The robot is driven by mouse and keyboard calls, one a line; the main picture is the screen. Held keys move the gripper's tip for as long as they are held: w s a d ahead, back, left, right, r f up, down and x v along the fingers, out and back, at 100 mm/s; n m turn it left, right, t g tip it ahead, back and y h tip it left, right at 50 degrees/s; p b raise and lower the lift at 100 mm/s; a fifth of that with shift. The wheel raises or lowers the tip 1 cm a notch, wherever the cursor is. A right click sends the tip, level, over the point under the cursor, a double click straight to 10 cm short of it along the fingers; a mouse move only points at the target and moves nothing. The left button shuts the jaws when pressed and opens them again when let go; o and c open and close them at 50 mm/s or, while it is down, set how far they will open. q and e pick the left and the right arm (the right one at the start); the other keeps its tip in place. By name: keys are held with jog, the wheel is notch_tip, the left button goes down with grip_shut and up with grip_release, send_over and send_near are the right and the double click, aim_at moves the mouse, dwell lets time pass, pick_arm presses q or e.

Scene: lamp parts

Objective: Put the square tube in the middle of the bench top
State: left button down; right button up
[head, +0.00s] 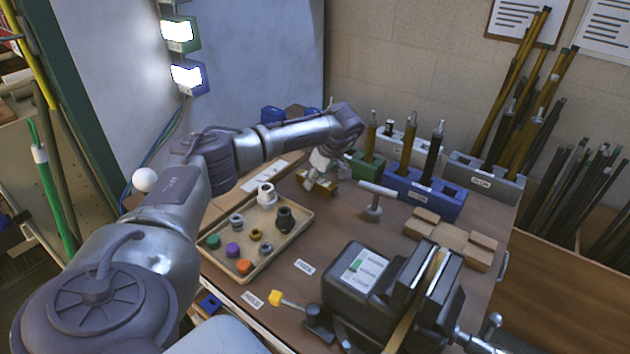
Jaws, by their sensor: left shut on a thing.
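My left gripper (318,178) reaches over the far part of the brown bench top (335,228) and points down. It is shut on a small brass-coloured piece (326,187), low over the bench near the green holder. The gripper hides part of this piece, and I cannot tell for sure whether it is the square tube or whether it touches the wood. The middle of the bench top lies to the right of and nearer than the gripper. My right gripper is not in view.
A tray (301,232) of coloured fittings lies left of the middle. A vise (365,285) stands at the front right. Green (368,172) and blue (432,204) holders with upright tubes line the back.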

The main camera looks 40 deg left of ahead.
pick_arm(q)
jog(key=shift+f, duration=0.5)
jog(key=shift+f, duration=0.1)
jog(key=c, duration=0.9)
grip_release()
jog(key=shift+o, duration=0.2)
jog(key=v, duration=1.2)
jog(key=shift+r, duration=0.25)
jog(key=shift+w, duration=0.1)
